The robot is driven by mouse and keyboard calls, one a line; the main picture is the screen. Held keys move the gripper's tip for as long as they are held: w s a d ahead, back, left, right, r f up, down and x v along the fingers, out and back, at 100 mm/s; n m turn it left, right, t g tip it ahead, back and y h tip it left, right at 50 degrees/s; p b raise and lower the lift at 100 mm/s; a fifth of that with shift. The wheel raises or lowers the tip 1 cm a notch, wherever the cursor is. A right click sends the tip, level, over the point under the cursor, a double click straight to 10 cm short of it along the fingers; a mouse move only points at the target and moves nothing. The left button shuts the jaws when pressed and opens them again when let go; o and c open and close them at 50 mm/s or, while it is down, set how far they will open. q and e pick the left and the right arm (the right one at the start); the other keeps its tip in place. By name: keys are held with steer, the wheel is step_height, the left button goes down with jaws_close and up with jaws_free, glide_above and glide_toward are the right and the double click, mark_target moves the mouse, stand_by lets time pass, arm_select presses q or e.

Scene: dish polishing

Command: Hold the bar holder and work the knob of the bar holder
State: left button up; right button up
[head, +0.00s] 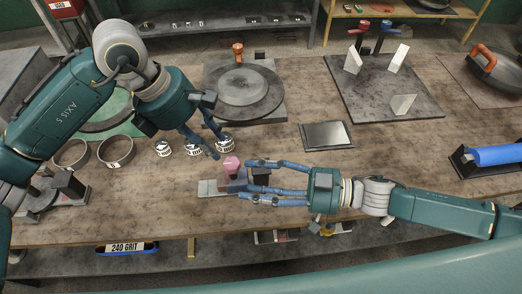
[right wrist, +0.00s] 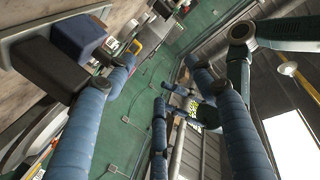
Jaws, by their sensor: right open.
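The bar holder (head: 234,184) lies near the table's front edge in the head view, with a flat grey plate at its left. Its pink knob (head: 232,163) sticks up on top, and a dark block (head: 261,176) is at its right end. My right gripper (head: 263,181) is open, its fingers on either side of that dark block. The right wrist view shows the block (right wrist: 48,68) beside the fingers; contact cannot be told. My left gripper (head: 221,148) points down just above and behind the knob in the head view, its fingers apart and empty.
Several small labelled tins (head: 163,148) and metal rings (head: 116,151) stand left of the holder. A round plate on a stand (head: 244,86) is behind. A flat dark slab (head: 327,135) lies at the right. The table is bare between the slab and the blue roller (head: 495,155).

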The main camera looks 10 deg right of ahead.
steer(key=w+d+r+n+t+h, duration=0.1)
steer(key=w+d+r+n+h, duration=0.15)
steer(key=w, duration=0.75)
steer(key=w+d+r+n+t+h, duration=0.15)
steer(key=w+h, duration=0.25)
steer(key=w, duration=0.5)
steer(key=w+d+r+n+t+h, duration=0.1)
steer(key=w+r+n+h, duration=0.25)
steer(key=w, duration=0.65)
steer(key=n+g+h, duration=0.6)
steer(key=n+g, duration=0.3)
steer(key=n, duration=0.9)
glide_above(261, 173)
steer(key=w, duration=0.2)
steer(key=shift+m+t, duration=0.25)
step_height(261, 173, down, 7)
steer(key=shift+w, duration=0.15)
step_height(261, 173, down, 10)
steer(key=shift+d+r, duration=0.1)
steer(key=shift+r, duration=0.05)
steer(key=shift+f, duration=0.45)
